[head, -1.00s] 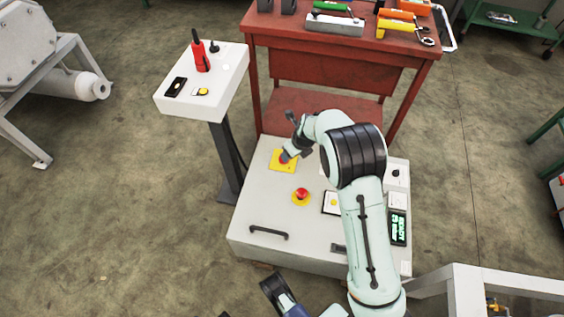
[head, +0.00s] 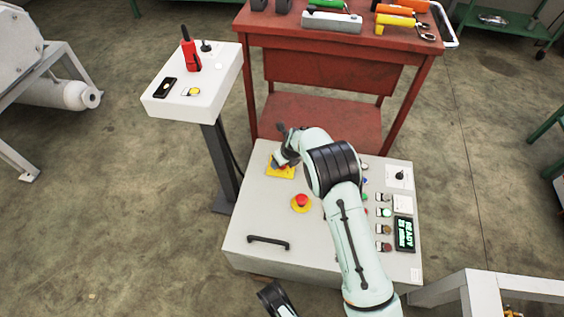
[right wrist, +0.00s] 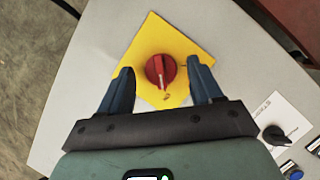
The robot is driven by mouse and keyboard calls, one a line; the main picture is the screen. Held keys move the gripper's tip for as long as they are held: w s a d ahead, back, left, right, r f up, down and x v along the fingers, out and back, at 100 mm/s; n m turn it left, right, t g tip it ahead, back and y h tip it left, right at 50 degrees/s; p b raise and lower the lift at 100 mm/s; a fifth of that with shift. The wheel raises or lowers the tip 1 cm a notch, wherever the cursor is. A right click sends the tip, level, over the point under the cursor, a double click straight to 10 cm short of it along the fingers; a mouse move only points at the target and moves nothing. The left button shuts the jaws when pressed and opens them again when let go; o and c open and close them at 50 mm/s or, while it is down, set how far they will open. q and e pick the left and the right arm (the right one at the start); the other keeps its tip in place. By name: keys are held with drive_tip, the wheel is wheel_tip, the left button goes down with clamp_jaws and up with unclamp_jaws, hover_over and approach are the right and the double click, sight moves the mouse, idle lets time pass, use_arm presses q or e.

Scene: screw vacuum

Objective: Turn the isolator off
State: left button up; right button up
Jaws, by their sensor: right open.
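The isolator is a red rotary knob (right wrist: 160,71) on a square yellow plate (right wrist: 143,52). Its grip bar stands nearly upright in the right wrist view. In the head view the yellow plate (head: 279,173) lies at the far left of the grey cabinet top (head: 260,212), with the knob mostly hidden by my right gripper (head: 283,158). In the right wrist view my right gripper (right wrist: 162,90) is open, one finger on each side of the knob, with gaps between. My left gripper (head: 276,298) shows only partly at the bottom edge; its opening is unclear.
A red emergency button (head: 301,201) sits near the isolator. A display (head: 404,234), lit buttons and a black switch (head: 400,176) are on the right. A white pedestal panel (head: 215,85) stands left, and a red workbench (head: 330,68) behind.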

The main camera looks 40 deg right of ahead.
drive_tip(key=shift+w+f, duration=0.1)
drive_tip(key=shift+f, duration=0.1)
drive_tip(key=c, duration=1)
